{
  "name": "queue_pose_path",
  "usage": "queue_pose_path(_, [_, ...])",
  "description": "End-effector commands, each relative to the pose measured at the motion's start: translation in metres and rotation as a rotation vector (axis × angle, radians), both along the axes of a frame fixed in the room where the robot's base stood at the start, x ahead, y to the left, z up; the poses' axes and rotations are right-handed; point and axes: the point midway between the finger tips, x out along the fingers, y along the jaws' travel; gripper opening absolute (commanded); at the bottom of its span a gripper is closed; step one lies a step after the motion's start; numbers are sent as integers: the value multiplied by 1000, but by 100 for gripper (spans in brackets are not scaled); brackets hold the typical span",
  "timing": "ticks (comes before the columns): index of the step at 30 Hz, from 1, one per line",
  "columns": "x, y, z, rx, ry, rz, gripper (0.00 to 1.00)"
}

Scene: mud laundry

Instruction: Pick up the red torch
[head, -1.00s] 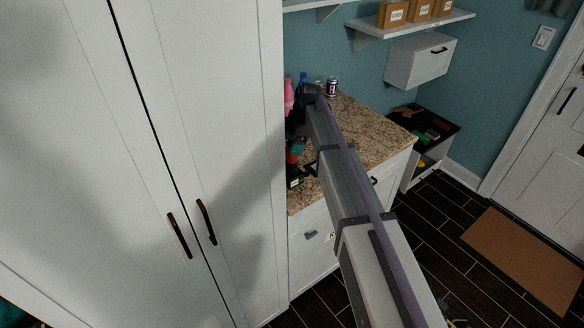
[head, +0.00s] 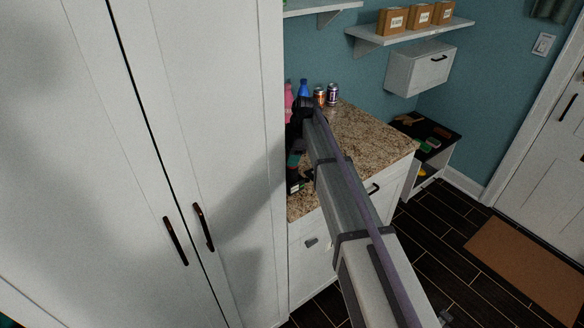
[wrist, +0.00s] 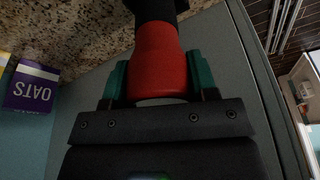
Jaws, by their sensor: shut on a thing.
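The red torch (wrist: 158,62) fills the upper middle of the wrist view, with a black end pointing toward the top edge. My gripper (wrist: 158,80) is shut on its red body, with a green pad on each side. In the head view, my gripper (head: 294,168) is a small dark and green shape beside the tall cabinet's edge, over the near left of the counter. The torch cannot be made out there. I cannot tell whether the torch touches the counter.
A granite counter (head: 370,135) has free room at right. Two cans (head: 326,95) and pink and blue bottles (head: 296,92) stand at its back left. The tall white cabinet (head: 230,110) borders it at left. A purple oats box (wrist: 32,88) shows in the wrist view.

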Motion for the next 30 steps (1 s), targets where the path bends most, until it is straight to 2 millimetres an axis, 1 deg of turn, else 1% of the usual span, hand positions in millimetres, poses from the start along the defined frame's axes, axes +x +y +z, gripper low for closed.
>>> queue_pose_path(1, [0,0,0,0,0,0,20])
queue_pose_path(4, [0,0,0,0,0,0,10])
queue_pose_path(10, [0,0,0,0,0,0,10])
queue_pose_path(13, [0,0,7,0,0,0,10])
queue_pose_path(17, [0,0,31,0,0,0,10])
queue_pose_path(21, [0,0,68,0,0,0,10])
queue_pose_path(24, [0,0,91,0,0,0,10])
queue_pose_path(27, [0,0,103,0,0,0,10])
queue_pose_path(30, [0,0,103,0,0,0,10])
